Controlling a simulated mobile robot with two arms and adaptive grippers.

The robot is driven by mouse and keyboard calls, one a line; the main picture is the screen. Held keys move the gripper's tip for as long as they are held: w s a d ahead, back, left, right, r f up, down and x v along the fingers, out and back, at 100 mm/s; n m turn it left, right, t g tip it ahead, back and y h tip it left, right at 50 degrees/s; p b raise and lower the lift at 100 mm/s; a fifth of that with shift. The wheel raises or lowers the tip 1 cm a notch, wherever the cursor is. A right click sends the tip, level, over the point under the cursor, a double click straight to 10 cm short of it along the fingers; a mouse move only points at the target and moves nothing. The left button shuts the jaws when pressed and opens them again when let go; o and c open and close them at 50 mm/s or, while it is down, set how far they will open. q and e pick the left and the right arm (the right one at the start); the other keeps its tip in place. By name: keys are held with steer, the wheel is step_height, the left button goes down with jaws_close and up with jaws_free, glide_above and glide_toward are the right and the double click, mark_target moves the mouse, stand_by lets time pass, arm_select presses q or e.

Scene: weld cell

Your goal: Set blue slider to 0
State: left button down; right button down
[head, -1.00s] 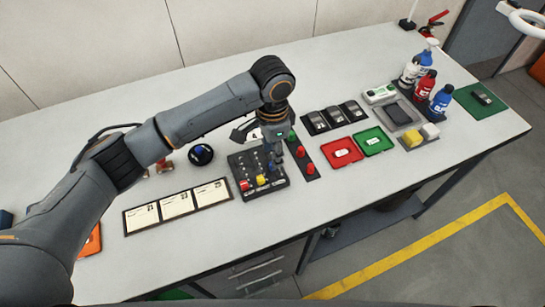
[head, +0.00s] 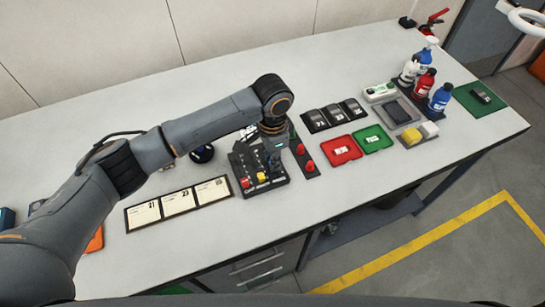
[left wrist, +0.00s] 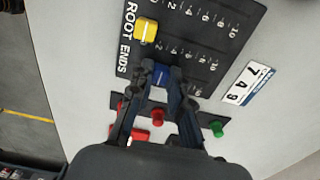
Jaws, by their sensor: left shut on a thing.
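The black slider panel (head: 262,186) lies on the bench, with a red knob (head: 244,182) and a yellow knob (head: 262,178) near its front edge. My left gripper (left wrist: 160,78) is down at the panel, shut on the blue slider knob (left wrist: 160,75), with one finger on each side. In the left wrist view the yellow knob (left wrist: 145,29) sits near the low-number end of its scale, beside the ROOT ENDS lettering. My gripper hides the blue slider's own scale, so I cannot read its value. My right gripper is not in view.
A button strip with red buttons (head: 301,149) stands right beside the panel; a green button (left wrist: 216,127) shows in the wrist view. Red (head: 341,150) and green (head: 372,139) trays lie to the right. Paper cards (head: 178,203) lie to the left. The front bench strip is clear.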

mark_target(278, 175)
arm_select(q)
steer(key=shift+s, duration=0.15)
steer(key=s+p, duration=0.1)
steer(key=s+d+p, duration=0.1)
steer(key=p, duration=0.1)
steer(key=shift+s+r, duration=0.2)
steer(key=shift+s+d+f, duration=0.15)
steer(key=shift+s, duration=0.05)
steer(key=shift+w+f, duration=0.1)
steer(key=shift+f, duration=0.05)
steer(key=c, duration=1.2)
jaws_free()
